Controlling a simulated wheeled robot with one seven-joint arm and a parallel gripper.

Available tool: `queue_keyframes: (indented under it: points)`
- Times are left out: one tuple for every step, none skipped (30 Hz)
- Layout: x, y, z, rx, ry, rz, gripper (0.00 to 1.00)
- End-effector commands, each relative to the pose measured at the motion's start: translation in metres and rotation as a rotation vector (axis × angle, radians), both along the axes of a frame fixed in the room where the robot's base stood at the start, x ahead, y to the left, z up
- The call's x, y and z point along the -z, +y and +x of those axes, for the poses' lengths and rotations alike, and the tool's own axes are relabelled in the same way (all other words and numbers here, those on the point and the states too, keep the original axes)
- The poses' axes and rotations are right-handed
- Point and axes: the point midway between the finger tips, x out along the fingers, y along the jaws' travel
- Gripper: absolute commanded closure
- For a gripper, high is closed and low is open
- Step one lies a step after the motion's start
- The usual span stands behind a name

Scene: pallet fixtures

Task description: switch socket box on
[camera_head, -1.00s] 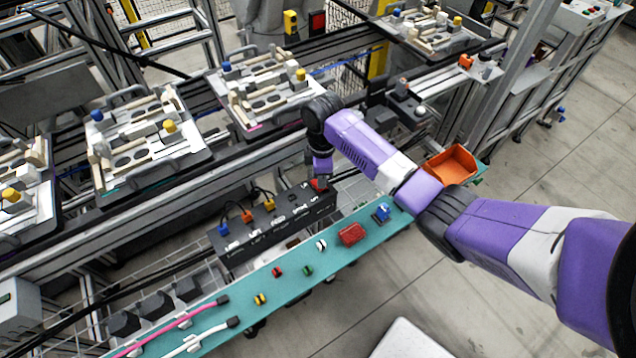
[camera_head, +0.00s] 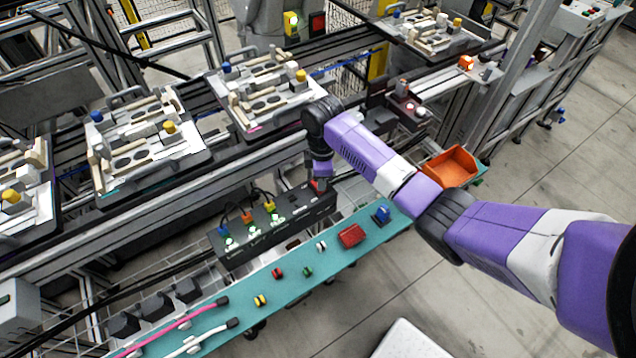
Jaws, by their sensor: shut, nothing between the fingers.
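The socket box (camera_head: 262,240) is a long dark box on the frame behind the teal shelf. Blue, orange and yellow plugs stand in its left part, and green lights (camera_head: 252,231) glow beside them. A red switch (camera_head: 320,184) shows at its right end. My gripper (camera_head: 317,187) is at that right end, pointing down at the red switch. Its fingers are small and mostly hidden; it is shut with nothing held. Whether it touches the switch I cannot tell.
A teal shelf (camera_head: 325,262) runs in front with several small coloured parts, a red block (camera_head: 351,235) and an orange bin (camera_head: 450,167). Pallets with fixtures (camera_head: 150,140) stand on the conveyor behind. Black holders (camera_head: 157,304) are at lower left.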

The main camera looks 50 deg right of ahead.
Motion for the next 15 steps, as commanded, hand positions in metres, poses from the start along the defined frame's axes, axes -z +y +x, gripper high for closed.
queue_keyframes:
  points:
    - [-0.007, 0.000, 0.000, 0.000, 0.000, 0.000, 1.00]
    - [-0.010, 0.000, 0.000, 0.000, 0.000, 0.000, 1.00]
    - [-0.013, 0.000, 0.000, 0.000, 0.000, 0.000, 1.00]
    - [-0.015, 0.000, 0.000, 0.000, 0.000, 0.000, 1.00]
    - [-0.017, 0.000, 0.000, 0.000, -0.001, 0.001, 1.00]
    - [-0.020, 0.000, 0.000, 0.000, -0.001, 0.000, 1.00]
    - [-0.022, 0.000, 0.000, 0.000, -0.001, 0.000, 1.00]
    - [-0.024, 0.000, 0.000, 0.001, -0.001, -0.001, 1.00]
    - [-0.027, 0.000, 0.000, 0.001, -0.001, -0.001, 1.00]
    - [-0.029, -0.001, 0.000, 0.001, -0.001, -0.001, 1.00]
    - [-0.032, -0.001, 0.000, 0.001, -0.001, -0.001, 1.00]
    - [-0.034, -0.001, 0.000, 0.001, -0.001, -0.001, 1.00]
    - [-0.036, -0.001, 0.000, 0.001, -0.001, -0.001, 1.00]
    - [-0.039, -0.001, 0.000, 0.001, -0.001, -0.001, 1.00]
    - [-0.041, -0.001, 0.000, 0.001, -0.001, -0.001, 1.00]
